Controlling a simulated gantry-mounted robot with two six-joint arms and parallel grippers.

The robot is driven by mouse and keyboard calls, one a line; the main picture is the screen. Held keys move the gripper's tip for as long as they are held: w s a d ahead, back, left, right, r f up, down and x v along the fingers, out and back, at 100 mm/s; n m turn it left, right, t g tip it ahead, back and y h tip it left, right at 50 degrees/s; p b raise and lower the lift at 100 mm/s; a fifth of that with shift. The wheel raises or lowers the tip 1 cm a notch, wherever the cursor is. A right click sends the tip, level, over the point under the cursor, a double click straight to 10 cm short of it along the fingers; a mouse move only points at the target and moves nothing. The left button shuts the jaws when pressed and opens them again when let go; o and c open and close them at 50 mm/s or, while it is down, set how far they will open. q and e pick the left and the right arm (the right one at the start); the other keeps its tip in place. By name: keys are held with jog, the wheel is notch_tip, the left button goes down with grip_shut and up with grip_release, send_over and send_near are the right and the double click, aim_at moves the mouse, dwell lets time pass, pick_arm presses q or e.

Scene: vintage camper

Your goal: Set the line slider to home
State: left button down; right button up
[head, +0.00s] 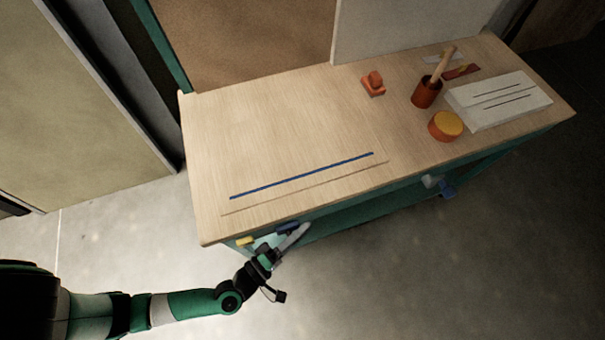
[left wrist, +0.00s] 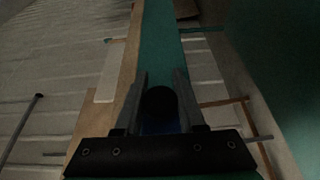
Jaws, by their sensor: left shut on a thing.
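A blue line (head: 300,176) runs along a thin panel on the wooden tabletop. Below it, at the bench's front edge, is a blue slider piece (head: 287,228), which I take for the line slider. My left gripper (head: 290,240) is at this piece, in front of the teal bench face. In the left wrist view, my two grey fingers (left wrist: 160,88) stand on either side of a dark round knob (left wrist: 160,103) with blue just below it. The gripper is shut on it. The fingers hide part of the slider. My right gripper is not in view.
A yellow block (head: 245,241) sits on the front edge just left of my gripper. Grey and blue parts (head: 440,186) stick out farther right. On the tabletop are an orange block (head: 374,84), a red cup (head: 426,92), a round orange tin (head: 446,126) and a white slotted box (head: 499,101).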

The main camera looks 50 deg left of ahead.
pick_arm(q)
jog(key=shift+r, duration=0.1)
jog(key=c, duration=0.9)
grip_release()
jog(key=o, duration=0.4)
jog(key=shift+s+a, duration=0.15)
jog(key=shift+s, duration=0.15)
jog(key=shift+w, duration=0.15)
